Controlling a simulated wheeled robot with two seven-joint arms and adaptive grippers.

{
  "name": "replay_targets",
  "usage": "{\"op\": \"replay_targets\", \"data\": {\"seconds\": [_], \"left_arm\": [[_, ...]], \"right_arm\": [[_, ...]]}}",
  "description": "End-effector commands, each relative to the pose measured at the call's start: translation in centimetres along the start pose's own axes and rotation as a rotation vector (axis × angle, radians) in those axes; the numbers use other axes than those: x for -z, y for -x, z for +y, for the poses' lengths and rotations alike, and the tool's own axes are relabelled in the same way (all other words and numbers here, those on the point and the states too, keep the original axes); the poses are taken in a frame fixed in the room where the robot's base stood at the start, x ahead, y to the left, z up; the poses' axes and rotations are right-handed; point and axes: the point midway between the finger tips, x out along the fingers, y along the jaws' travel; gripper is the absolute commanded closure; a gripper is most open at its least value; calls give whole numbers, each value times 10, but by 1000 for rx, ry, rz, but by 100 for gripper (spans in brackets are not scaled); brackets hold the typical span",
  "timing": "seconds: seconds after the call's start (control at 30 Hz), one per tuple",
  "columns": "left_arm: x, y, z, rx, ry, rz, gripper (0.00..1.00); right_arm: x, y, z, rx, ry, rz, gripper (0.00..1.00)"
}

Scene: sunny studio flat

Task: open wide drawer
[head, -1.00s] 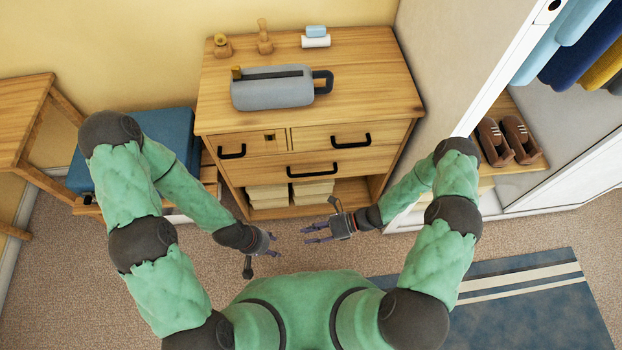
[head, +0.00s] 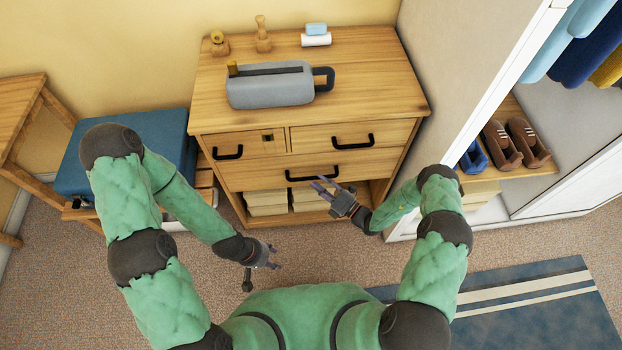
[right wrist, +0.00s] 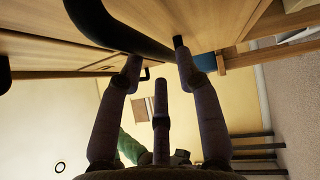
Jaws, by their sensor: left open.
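The wide drawer (head: 258,175) is the lower full-width front of the wooden dresser and is closed. Its black bar handle (head: 302,178) shows in the head view. My right gripper (head: 322,184) is at the handle's right part, fingers pointing up-left. In the right wrist view its fingers (right wrist: 158,62) are spread, with a dark handle bar (right wrist: 112,24) close beyond the fingertips. I cannot tell whether they touch it. My left gripper (head: 276,256) is open and empty, low above the carpet in front of the dresser.
Two smaller closed drawers (head: 305,138) sit above, with an open shelf holding boxes (head: 267,209) below.

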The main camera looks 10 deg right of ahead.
Motion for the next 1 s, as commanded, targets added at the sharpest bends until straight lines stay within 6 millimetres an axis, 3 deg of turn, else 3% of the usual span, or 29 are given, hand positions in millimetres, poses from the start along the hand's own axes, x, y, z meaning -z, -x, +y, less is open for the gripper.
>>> {"op": "replay_targets", "data": {"seconds": [0.1,0.3,0.67,0.8,1.0], "left_arm": [[0,-6,-2,0,0,0,51],[0,-10,-4,0,0,0,51],[0,-10,-4,0,0,0,51],[0,-10,-4,0,0,0,51],[0,-10,-4,0,0,0,51]], "right_arm": [[2,-19,-1,-1,-1,3,65],[1,-37,-1,1,-1,2,65],[1,-42,0,1,-1,1,65],[1,-42,0,1,0,0,100],[1,-41,0,2,0,0,100]]}}
